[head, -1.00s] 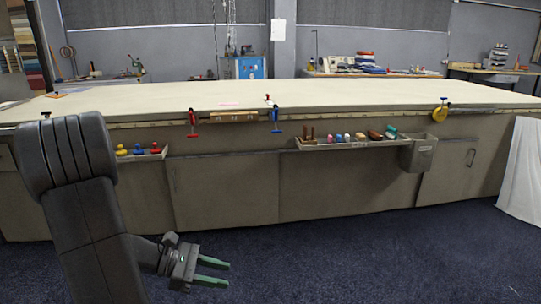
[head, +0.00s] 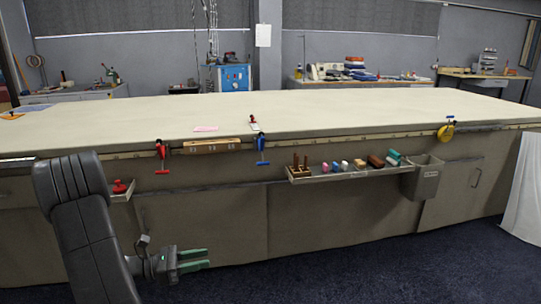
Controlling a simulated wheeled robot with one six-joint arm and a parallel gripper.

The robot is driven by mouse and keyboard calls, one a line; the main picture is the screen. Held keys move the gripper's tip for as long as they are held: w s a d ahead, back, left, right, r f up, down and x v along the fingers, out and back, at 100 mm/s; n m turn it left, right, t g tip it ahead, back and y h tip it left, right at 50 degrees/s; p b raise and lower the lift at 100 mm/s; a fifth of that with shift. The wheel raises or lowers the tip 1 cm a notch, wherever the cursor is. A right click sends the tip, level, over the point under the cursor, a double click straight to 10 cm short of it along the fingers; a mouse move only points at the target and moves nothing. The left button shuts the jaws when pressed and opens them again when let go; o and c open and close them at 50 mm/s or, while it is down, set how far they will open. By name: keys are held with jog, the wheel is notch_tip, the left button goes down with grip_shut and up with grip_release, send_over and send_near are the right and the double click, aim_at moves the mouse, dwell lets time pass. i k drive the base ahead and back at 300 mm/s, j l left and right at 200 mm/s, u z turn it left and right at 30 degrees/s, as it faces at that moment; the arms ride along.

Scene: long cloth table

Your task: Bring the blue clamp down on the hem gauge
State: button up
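The blue clamp (head: 262,150) hangs upright at the table's front edge, right of a red clamp (head: 161,155). A small pale piece with a red part (head: 254,123) lies on the tabletop just behind the blue clamp. It may be the hem gauge, but it is too small to tell. A wooden strip with marks (head: 212,146) sits along the edge between the two clamps. My gripper (head: 207,259) is low in front of the table, left of and well below the blue clamp. Its green fingers are apart, with nothing between them.
The long cloth table (head: 330,113) has a mostly bare top. A tray of spools and blocks (head: 332,177) and a grey bin (head: 422,178) hang on its front at the right. Carpet lies free in front.

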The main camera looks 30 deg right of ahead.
aim_at(262, 146)
jog(key=i+l, duration=0.45)
jog(key=i+l+z, duration=0.1)
jog(key=i+l, duration=0.35)
jog(key=i, duration=0.25)
jog(key=i+l, duration=0.4)
jog(key=i, duration=0.15)
jog(key=l+z, duration=0.05)
